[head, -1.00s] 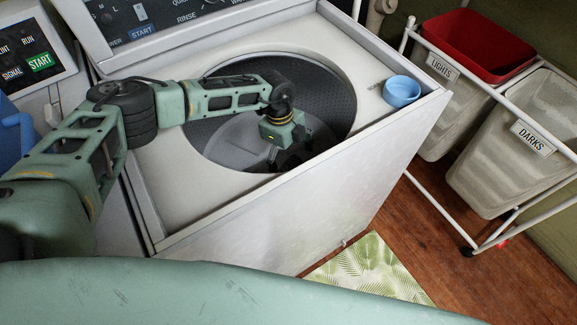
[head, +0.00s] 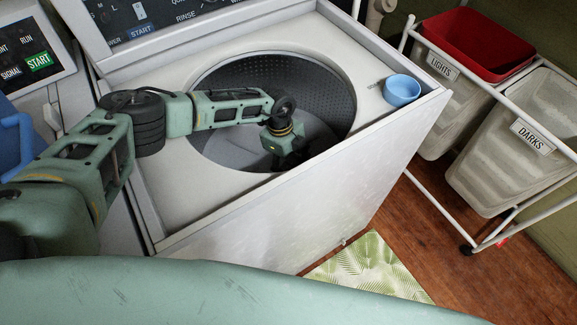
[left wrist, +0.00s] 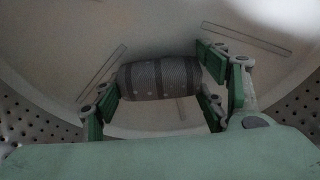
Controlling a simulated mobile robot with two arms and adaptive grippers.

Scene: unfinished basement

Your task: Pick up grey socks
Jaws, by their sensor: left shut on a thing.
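The rolled grey socks (left wrist: 160,78) show in the left wrist view, dark grey with a dotted pattern, inside the washer drum. My left gripper (left wrist: 160,82) has its fingers on both ends of the socks and is shut on them. In the head view my left gripper (head: 285,155) reaches down into the open washer (head: 240,185). The socks are hidden there behind the gripper and the tub's front rim. My right gripper is not in view.
A blue bowl (head: 401,91) stands on the washer's right top. A rolling cart with a red bin (head: 480,45), a LIGHTS bin (head: 443,115) and a DARKS bin (head: 520,150) stands to the right. A leaf-patterned mat (head: 370,270) lies on the wooden floor.

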